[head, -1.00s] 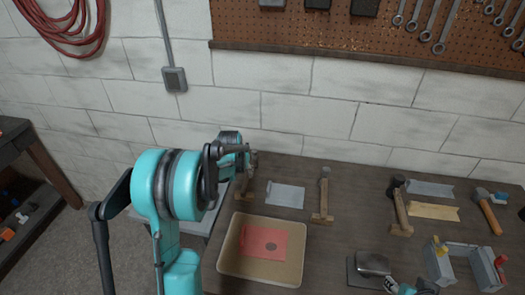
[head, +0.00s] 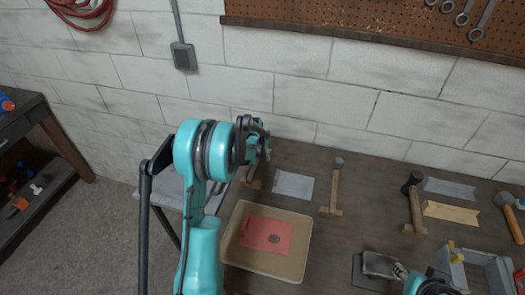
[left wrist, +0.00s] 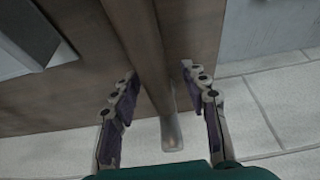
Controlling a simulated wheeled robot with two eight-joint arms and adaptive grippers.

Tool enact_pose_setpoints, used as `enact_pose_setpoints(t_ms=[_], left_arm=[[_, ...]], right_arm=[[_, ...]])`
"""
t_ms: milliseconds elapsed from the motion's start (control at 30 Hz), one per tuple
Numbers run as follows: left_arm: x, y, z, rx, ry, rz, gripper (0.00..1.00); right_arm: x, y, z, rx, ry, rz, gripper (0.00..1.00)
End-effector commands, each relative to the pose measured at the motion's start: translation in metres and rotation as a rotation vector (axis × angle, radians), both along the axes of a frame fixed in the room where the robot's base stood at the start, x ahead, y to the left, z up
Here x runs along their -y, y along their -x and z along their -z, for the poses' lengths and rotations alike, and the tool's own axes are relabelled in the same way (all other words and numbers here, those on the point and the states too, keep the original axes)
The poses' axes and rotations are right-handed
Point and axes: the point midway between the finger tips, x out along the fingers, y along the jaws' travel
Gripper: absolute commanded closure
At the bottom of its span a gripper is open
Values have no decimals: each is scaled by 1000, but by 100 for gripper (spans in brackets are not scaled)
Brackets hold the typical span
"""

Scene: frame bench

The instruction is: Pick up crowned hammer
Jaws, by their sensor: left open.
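A hammer stands in a wooden holder (head: 251,184) at the left end of the bench, mostly hidden behind my left gripper (head: 257,143) in the head view. In the left wrist view my left gripper (left wrist: 160,82) is open, with a brown wooden handle (left wrist: 146,50) running between its fingers to a pale grey end (left wrist: 171,130). Neither finger visibly touches the handle. A grey-headed hammer (head: 336,180) and a black-headed hammer (head: 412,195) stand further right. I cannot tell which is crowned. Part of my right arm shows at the bottom right; its gripper is unclear.
A tan tray (head: 232,235) with a red sheet (head: 267,235) sits in front. A grey plate (head: 294,185) lies between the left holders. An orange-handled hammer (head: 512,222) and a grey block (head: 380,263) are at the right. A brick wall is behind.

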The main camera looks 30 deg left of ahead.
Motion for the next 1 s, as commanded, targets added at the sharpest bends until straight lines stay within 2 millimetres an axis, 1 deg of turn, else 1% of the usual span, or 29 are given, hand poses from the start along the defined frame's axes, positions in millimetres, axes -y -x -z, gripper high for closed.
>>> enact_pose_setpoints(t_ms=[1000], left_arm=[[0, 0, 4, 0, 0, 0, 55]], right_arm=[[0, 0, 6, 0, 0, 0, 60]])
